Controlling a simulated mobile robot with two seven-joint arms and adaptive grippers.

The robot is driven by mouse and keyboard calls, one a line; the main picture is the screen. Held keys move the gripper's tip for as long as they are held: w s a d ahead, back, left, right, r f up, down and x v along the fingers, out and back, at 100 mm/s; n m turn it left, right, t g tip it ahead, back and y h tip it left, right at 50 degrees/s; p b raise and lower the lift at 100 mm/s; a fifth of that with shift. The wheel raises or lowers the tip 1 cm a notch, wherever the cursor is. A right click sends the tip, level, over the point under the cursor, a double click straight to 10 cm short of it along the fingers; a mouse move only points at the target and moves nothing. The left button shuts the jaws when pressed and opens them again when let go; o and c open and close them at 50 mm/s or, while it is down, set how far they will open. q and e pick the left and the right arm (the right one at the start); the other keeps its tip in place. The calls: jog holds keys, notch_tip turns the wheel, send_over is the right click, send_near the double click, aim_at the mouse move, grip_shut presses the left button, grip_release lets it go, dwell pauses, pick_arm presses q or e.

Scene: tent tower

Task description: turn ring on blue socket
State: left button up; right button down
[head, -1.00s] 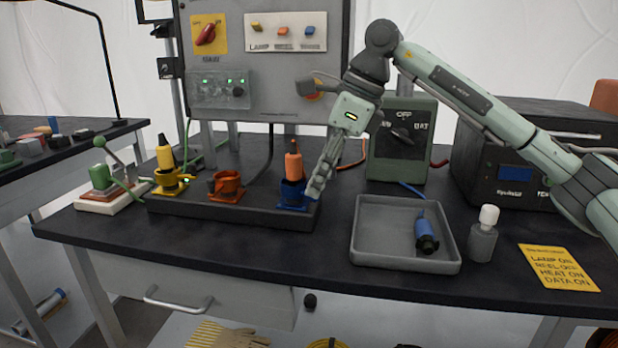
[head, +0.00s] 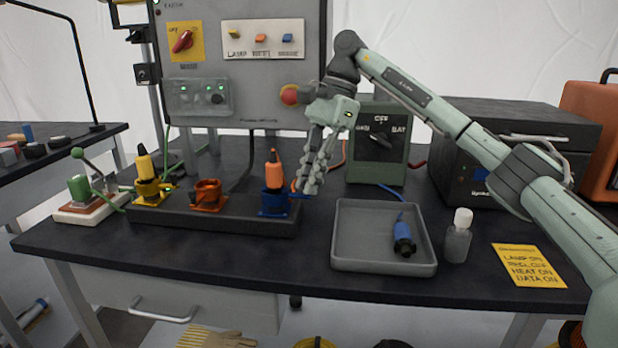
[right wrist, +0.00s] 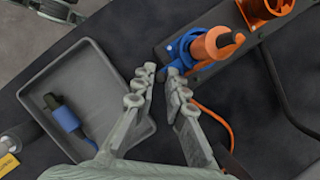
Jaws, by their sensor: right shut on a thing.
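The blue socket (head: 273,203) stands at the right end of the dark block, with an orange plug (head: 273,172) upright in it. A blue ring with a short tab (head: 299,195) surrounds the socket, and the tab points right. The blue ring (right wrist: 180,48) also shows in the right wrist view. My right gripper (head: 311,188) reaches down just right of the socket, its fingertips at the tab. In the right wrist view my right gripper (right wrist: 161,72) has its fingertips close together at the ring's tab, which they partly hide. My left gripper is not in view.
A yellow socket (head: 150,197) with a yellow plug and an empty orange socket (head: 208,198) share the block. A grey tray (head: 350,262) with a blue plug (head: 403,236) lies to the right. A bottle (head: 457,240) and the green switch box (head: 379,165) stand nearby.

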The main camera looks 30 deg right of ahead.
jog(key=shift+w, duration=0.1)
dwell(0.4)
jog(key=c, duration=1.6)
grip_release()
jog(key=shift+o, duration=0.2)
jog(key=v, duration=1.2)
jog(key=shift+a, duration=0.1)
